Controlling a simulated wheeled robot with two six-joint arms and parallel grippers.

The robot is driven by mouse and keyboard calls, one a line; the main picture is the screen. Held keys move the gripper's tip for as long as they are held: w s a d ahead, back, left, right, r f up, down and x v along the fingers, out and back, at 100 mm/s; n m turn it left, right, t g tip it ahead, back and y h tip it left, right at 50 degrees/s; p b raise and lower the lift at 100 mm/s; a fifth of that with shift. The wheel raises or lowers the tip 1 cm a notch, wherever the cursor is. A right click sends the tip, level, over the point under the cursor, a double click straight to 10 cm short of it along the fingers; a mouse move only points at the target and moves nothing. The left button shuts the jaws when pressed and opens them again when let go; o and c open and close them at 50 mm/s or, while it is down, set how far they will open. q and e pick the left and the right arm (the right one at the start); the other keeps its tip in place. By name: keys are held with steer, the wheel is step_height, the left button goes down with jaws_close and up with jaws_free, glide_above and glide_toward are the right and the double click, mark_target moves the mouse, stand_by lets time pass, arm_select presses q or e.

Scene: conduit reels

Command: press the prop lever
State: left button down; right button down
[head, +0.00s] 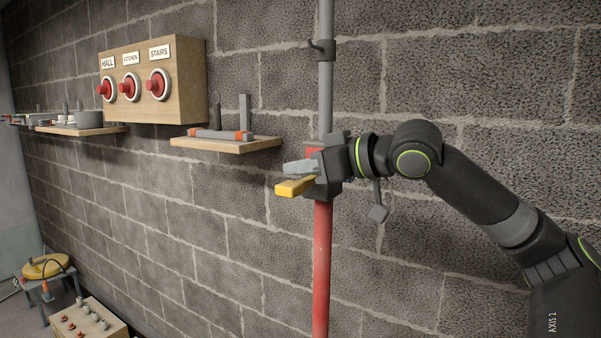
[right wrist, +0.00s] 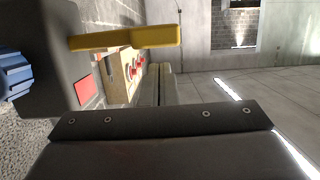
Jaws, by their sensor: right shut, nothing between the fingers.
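The prop is a pole on the block wall, with a grey upper tube and a red lower tube (head: 321,255). Its yellow lever (head: 295,186) sticks out from a dark housing with a red patch (head: 313,151). The lever also shows in the right wrist view (right wrist: 125,38). My right gripper (head: 290,168) is shut and empty, its pale fingers just above the lever. I cannot tell whether they touch it. The gripper body partly hides the housing. My left gripper is not in view.
A wooden box with red buttons (head: 150,100) hangs at upper left. A small shelf (head: 225,144) carrying grey and orange items is left of the prop. Another shelf (head: 80,130) is farther left. A yellow reel (head: 46,266) and a switch box (head: 85,322) stand low at left.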

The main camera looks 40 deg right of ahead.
steer(key=shift+f, duration=0.65)
